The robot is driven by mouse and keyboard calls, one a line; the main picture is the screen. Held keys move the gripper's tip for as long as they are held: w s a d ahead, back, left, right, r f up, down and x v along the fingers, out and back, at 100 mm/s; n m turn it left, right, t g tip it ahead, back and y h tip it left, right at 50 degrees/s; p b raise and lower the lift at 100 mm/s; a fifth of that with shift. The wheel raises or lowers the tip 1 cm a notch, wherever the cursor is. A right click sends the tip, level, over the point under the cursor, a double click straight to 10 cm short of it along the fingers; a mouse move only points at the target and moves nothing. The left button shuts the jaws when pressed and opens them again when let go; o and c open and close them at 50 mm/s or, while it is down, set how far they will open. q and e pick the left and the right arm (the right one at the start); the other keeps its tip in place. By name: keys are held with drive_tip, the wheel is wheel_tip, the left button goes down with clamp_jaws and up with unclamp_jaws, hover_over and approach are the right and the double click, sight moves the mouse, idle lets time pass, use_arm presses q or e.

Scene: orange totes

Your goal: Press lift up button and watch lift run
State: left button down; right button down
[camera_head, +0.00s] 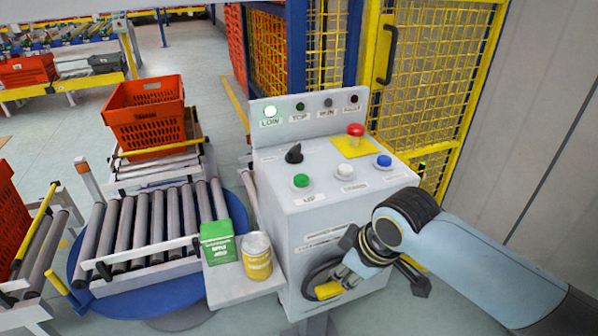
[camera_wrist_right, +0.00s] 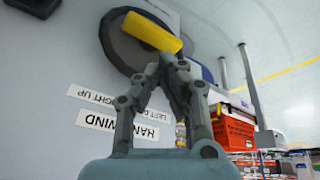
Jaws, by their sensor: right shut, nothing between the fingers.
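The grey control box (camera_head: 335,200) stands in the middle of the head view. On its sloped top are a green button (camera_head: 301,181) with a small label, perhaps UP, a white button (camera_head: 345,172), a blue button (camera_head: 383,161), a black knob (camera_head: 294,154) and a red mushroom button (camera_head: 356,131). My right gripper (camera_head: 345,273) is shut and empty at the box's front, below the buttons. In the right wrist view its fingertips (camera_wrist_right: 174,58) are close to the yellow handle (camera_wrist_right: 152,32) of a dark handwheel (camera_wrist_right: 125,48); I cannot tell whether they touch. My left gripper is not in view.
The lamp (camera_head: 270,112) marked LOW glows; the other panel lamps look dark. A green box (camera_head: 217,243) and a yellow can (camera_head: 257,256) stand on a side shelf. An orange tote (camera_head: 147,115) sits beyond the rollers (camera_head: 150,222). A yellow mesh gate (camera_head: 440,75) stands behind.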

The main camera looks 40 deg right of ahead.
drive_tip(key=w+a+r+n+t+y+p, duration=0.1)
drive_tip(key=w+r+n+p, duration=0.2)
drive_tip(key=r, duration=0.7)
drive_tip(key=w+a+r+n+t+y+p, duration=0.1)
drive_tip(key=w+r+n, duration=0.25)
drive_tip(key=r, duration=0.65)
wheel_tip(320, 180, up, 6)
drive_tip(key=n+y, duration=0.1)
drive_tip(key=n, duration=0.2)
hover_over(298, 180)
drive_tip(key=shift+f, duration=0.15)
wheel_tip(298, 180, down, 8)
drive_tip(key=b, duration=0.8)
drive_tip(key=shift+f, duration=0.35)
drive_tip(key=shift+f, duration=0.4)
